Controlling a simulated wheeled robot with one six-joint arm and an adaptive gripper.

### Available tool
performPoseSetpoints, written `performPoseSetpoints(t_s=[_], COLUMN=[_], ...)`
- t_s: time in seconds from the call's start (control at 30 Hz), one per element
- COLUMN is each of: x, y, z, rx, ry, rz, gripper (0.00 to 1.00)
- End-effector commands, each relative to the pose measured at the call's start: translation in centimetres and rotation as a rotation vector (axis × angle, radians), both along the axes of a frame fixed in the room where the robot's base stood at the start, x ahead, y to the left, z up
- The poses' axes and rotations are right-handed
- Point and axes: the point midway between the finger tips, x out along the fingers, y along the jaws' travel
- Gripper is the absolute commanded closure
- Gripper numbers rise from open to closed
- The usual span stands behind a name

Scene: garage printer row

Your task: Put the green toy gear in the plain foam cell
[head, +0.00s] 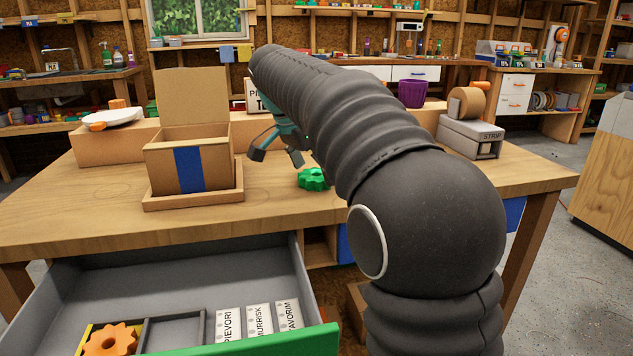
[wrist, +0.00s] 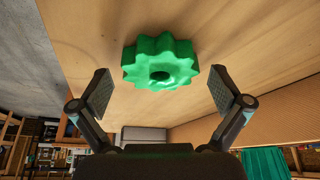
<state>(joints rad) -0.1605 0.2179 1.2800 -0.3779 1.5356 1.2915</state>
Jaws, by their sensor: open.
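The green toy gear (head: 313,179) lies on the wooden table, right of the cardboard box. In the wrist view the green gear (wrist: 160,62) sits ahead of and between my spread fingers, not touching either. My gripper (head: 277,152) is open and empty, above the table and close to the gear; my arm hides part of it in the head view. The open drawer below holds a foam insert with an orange gear (head: 110,340) in a yellow-edged cell. Beside it is a plain grey cell (head: 172,335), which looks empty.
An open cardboard box (head: 188,160) with a blue stripe stands in a shallow tray (head: 195,199) on the table. Labelled cards (head: 258,320) lie in the drawer. A tape dispenser (head: 470,137) and a purple pot (head: 412,93) stand right. The table's front left is clear.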

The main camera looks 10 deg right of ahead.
Motion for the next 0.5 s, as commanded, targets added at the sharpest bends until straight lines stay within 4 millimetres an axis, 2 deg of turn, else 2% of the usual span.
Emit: performPoseSetpoints(t_s=[0.23,0.27,0.5], x=[0.03,0.03,0.03], y=[-0.07,-0.07,-0.06], z=[-0.14,-0.13,-0.14], rx=[0.000,0.000,0.000], ry=[-0.001,-0.001,0.000], rz=[0.000,0.000,0.000], gripper=[0.00,0.05,0.63])
